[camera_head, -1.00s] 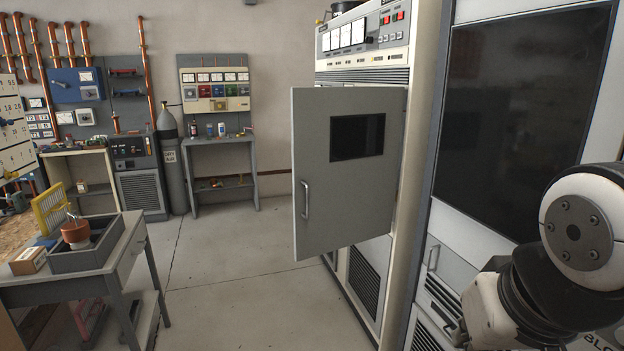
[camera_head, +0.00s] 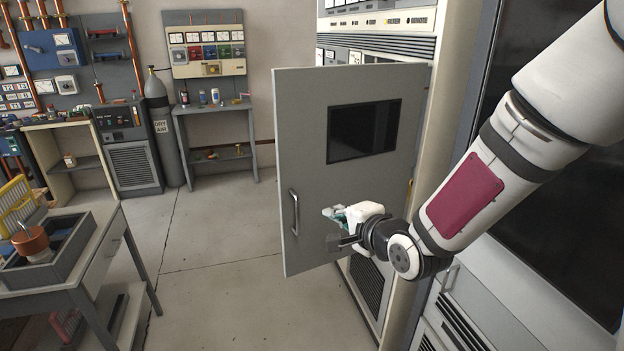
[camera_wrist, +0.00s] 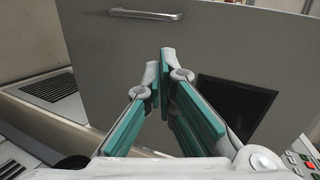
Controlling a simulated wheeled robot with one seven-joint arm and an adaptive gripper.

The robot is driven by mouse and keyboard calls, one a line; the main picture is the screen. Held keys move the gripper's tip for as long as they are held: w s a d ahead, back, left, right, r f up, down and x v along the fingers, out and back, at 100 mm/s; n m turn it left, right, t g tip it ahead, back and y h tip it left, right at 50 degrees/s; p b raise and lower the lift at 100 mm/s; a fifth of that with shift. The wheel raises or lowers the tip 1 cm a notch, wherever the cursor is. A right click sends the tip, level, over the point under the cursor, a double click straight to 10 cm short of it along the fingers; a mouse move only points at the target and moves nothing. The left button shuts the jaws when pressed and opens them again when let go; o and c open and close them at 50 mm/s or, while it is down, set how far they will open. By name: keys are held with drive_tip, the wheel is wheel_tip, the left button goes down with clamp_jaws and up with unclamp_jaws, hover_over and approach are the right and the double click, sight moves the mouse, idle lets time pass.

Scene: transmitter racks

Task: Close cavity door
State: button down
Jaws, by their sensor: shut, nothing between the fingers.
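The cavity door (camera_head: 305,175) is a grey panel with a dark window (camera_head: 363,131) and a vertical handle (camera_head: 295,212) near its free left edge. It stands swung open from the rack, hinged at its right side. My gripper (camera_head: 332,213) is in front of the lower part of the door, to the right of the handle. In the wrist view my gripper (camera_wrist: 162,62) is shut and empty, with its fingertips close together before the door (camera_wrist: 100,45). The handle (camera_wrist: 146,15) lies beyond the fingertips. I cannot tell whether the fingertips touch the door.
The white rack (camera_head: 455,100) stands to the right, behind my arm. A grey table (camera_head: 105,250) with a tray holding a copper-coloured part (camera_head: 33,243) is at the left. The floor (camera_head: 215,240) between table and door is clear. A gas cylinder (camera_head: 160,120) stands by the back wall.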

drive_tip(key=w, duration=0.1)
approach(303, 191)
drive_tip(key=shift+m+t, duration=0.3)
drive_tip(key=x, duration=0.5)
drive_tip(key=shift+s+f, duration=0.15)
drive_tip(key=shift+f, duration=0.3)
drive_tip(key=shift+w+a, duration=0.3)
drive_tip(key=shift+w, duration=0.35)
drive_tip(key=shift+w+a, duration=0.1)
